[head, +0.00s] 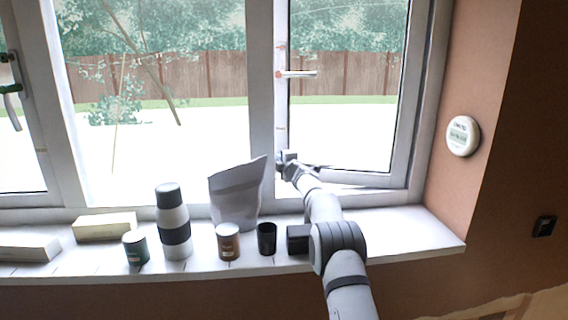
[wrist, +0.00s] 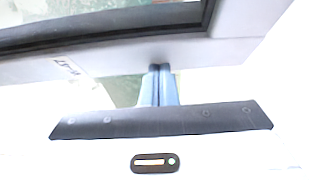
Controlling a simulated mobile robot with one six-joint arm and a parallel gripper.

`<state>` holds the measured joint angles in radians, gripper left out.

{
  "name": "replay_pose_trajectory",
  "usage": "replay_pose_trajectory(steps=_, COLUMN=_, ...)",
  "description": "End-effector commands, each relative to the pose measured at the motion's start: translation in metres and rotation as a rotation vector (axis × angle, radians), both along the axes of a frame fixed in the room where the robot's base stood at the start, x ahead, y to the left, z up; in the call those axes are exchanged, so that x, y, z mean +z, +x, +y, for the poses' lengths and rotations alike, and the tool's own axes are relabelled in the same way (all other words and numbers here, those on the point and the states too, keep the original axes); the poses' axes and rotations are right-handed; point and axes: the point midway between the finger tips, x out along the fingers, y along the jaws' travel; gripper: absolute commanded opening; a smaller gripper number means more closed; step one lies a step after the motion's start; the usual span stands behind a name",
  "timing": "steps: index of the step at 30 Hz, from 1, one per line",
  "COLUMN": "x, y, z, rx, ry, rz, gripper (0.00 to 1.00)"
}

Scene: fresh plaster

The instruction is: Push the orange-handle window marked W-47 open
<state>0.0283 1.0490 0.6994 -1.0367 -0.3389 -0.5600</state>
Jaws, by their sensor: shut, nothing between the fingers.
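The right-hand window (head: 346,135) has a pale frame and a lever handle (head: 298,74), orange at its base and lying horizontal. Its lower rail slants in the head view, so the sash looks ajar; how far I cannot tell. In the wrist view the window's pale rail (wrist: 215,52) runs across the top, with a small label that seems to read W-47 (wrist: 68,68). My gripper (head: 284,158) is at the lower left of this sash, below the handle. In the wrist view its fingers (wrist: 159,70) are together and empty, at the rail's edge; contact is unclear.
The sill (head: 400,232) holds a grey pouch (head: 236,200), a banded bottle (head: 173,222), a black cup (head: 267,239), a brown tin (head: 228,242), a green tin (head: 135,248) and boxes (head: 105,226). A left window has a dark-green handle (head: 10,88). A round white device (head: 463,136) hangs at right.

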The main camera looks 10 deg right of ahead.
Motion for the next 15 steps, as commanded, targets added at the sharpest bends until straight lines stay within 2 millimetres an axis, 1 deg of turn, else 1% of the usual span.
replay_pose_trajectory(steps=5, x=-0.004, y=-0.014, z=-0.003, rx=0.001, ry=0.0, rz=-0.001, gripper=0.0)
replay_pose_trajectory(steps=15, x=-0.004, y=-0.054, z=-0.014, rx=-0.001, ry=0.0, rz=-0.001, gripper=0.0)
